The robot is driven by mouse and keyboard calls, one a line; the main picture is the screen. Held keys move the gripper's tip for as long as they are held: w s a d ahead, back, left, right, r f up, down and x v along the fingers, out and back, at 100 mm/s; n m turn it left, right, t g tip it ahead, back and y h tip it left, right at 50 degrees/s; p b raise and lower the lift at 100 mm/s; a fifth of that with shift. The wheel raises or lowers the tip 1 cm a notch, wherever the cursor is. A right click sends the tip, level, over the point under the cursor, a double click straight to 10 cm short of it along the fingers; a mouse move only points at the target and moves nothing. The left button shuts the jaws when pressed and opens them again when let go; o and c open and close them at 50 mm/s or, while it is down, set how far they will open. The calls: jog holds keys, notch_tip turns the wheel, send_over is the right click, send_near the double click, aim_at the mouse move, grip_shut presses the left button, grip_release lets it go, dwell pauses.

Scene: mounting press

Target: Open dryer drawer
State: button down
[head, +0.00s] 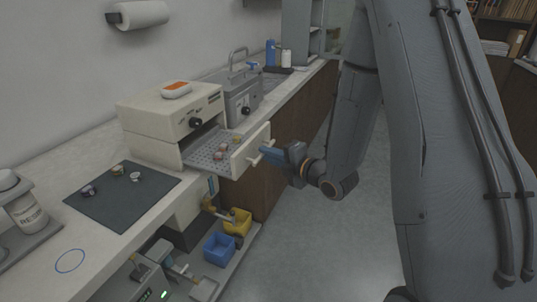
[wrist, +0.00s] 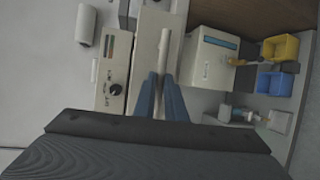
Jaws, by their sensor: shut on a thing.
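The dryer (head: 150,118) is a cream box on the counter with a dark knob on its front. Its drawer (head: 197,157) stands pulled out, showing a perforated grey tray with several small pinkish pieces on it. My gripper (head: 263,154) is at the drawer's front, its blue fingers shut on the pale bar handle (head: 254,160). In the wrist view the fingers (wrist: 159,77) close on the handle bar (wrist: 163,50), with the drawer front behind it. The dryer's knob side also shows in the wrist view (wrist: 112,75).
A grey machine (head: 243,100) stands beyond the dryer. A dark mat (head: 122,205) with small pieces lies on the near counter. Yellow (head: 238,221) and blue (head: 219,249) bins sit below the drawer. The floor to the right is clear.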

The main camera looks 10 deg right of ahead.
jog(key=c, duration=1.8)
grip_release()
jog(key=b+v, duration=0.1)
jog(key=v, duration=0.6)
jog(key=shift+s+d+r, duration=0.1)
jog(key=shift+s+d, duration=0.05)
jog(key=shift+s, duration=0.2)
